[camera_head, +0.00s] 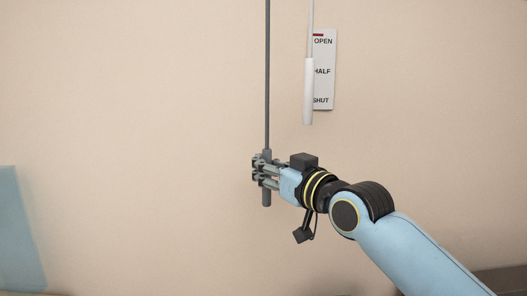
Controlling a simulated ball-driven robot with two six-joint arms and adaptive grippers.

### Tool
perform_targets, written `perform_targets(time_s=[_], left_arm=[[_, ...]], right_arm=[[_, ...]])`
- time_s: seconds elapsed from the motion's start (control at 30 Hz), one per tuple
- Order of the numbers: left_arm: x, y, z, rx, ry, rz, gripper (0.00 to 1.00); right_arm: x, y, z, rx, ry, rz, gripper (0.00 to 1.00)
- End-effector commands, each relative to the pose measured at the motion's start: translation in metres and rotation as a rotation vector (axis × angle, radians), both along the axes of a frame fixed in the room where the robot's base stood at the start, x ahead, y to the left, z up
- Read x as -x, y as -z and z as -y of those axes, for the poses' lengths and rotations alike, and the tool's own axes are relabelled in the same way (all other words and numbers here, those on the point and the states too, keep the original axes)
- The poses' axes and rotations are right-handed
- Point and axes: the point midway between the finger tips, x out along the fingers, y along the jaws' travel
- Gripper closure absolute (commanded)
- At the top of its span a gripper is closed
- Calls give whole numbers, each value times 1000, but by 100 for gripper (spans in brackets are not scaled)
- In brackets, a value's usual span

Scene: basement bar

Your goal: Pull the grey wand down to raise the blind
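The grey wand (267,90) hangs straight down against the beige wall, with a thicker grey handle (267,197) at its lower end. My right gripper (264,172) reaches in from the right, with its fingers around the handle. It looks shut on the handle, whose top and bottom show above and below the fingers. A white pull (308,92) on a thin cord hangs to the right of the wand, above my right gripper. The blind itself is not in view. My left gripper is not in view.
A white sign (325,70) reading OPEN, HALF and SHUT is on the wall behind the white pull, with a small red mark near OPEN. A light blue surface (20,232) stands at the left edge. The wall between is clear.

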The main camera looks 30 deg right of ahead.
Motion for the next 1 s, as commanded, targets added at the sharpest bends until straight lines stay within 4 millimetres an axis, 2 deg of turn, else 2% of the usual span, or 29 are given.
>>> perform_targets(time_s=[0.03,0.1,0.3,0.4,0.6,0.97,1.0], left_arm=[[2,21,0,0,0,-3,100],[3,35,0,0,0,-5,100],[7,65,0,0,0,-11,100],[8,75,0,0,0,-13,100],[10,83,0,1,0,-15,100],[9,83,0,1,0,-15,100],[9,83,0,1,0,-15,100]], right_arm=[[1,29,0,0,0,-9,100],[2,48,0,-1,0,-9,100],[2,89,0,0,0,-8,100],[2,102,0,0,-1,-7,100],[2,113,0,1,0,-6,100],[2,116,0,1,0,-13,100],[2,117,0,1,0,-14,92]])
